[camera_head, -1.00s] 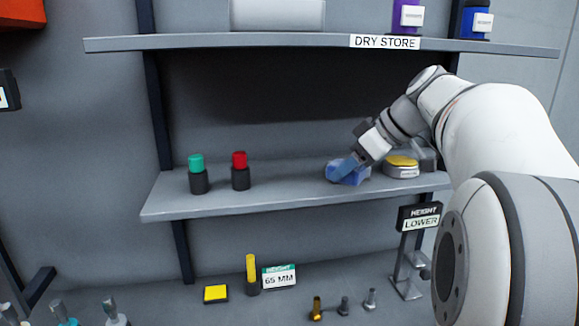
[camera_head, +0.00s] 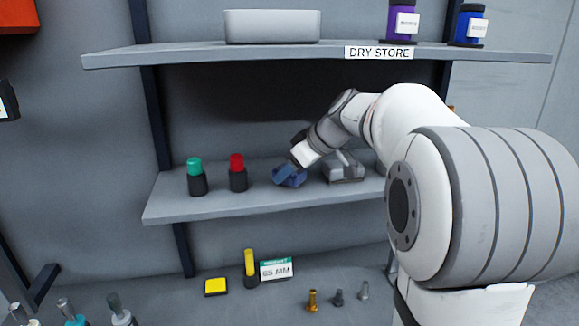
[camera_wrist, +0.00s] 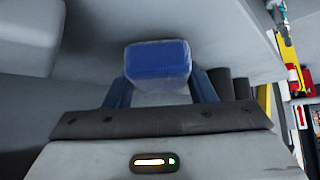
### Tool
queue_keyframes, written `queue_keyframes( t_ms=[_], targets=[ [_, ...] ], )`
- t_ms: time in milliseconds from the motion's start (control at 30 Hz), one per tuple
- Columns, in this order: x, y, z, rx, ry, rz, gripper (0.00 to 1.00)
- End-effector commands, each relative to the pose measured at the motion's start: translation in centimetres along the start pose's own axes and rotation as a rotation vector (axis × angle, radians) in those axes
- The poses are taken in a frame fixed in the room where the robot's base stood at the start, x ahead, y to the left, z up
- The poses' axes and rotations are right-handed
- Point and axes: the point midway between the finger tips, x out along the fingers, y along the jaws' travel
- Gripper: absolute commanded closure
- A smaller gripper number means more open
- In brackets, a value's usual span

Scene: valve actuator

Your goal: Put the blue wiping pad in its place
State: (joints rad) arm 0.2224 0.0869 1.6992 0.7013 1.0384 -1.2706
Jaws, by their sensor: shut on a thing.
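The blue wiping pad (camera_wrist: 158,60) is between the two dark blue fingers of my gripper (camera_wrist: 158,88) in the wrist view. A pale part shows under its blue face. In the head view the pad and fingers blend into one blue shape (camera_head: 290,178) at the middle shelf, right of the red-capped container. My gripper (camera_head: 291,170) is shut on the pad and points down and to the left. I cannot tell whether the pad touches the shelf.
The middle shelf (camera_head: 245,207) holds green-capped (camera_head: 196,176) and red-capped (camera_head: 237,172) containers left of the pad and a grey block-like item (camera_head: 344,172) right of it. The upper shelf (camera_head: 200,54), labelled DRY STORE, carries a grey bin (camera_head: 272,27) and bottles. Small parts stand below.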

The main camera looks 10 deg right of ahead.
Motion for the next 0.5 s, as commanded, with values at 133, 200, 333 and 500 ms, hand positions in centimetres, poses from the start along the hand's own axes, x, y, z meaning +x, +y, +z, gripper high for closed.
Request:
queue_keyframes(
  t_ms=[133, 200, 333, 500],
  targets=[
    [0.01, -0.02, -0.01, -0.001, 0.000, 0.000, 0.76],
    [0.07, -0.03, 0.04, -0.001, 0.000, 0.000, 0.76],
    [0.37, -0.05, 0.29, -0.001, 0.000, -0.001, 0.76],
    [0.24, -0.07, 0.16, -0.001, 0.000, -0.001, 0.37]
  ],
)
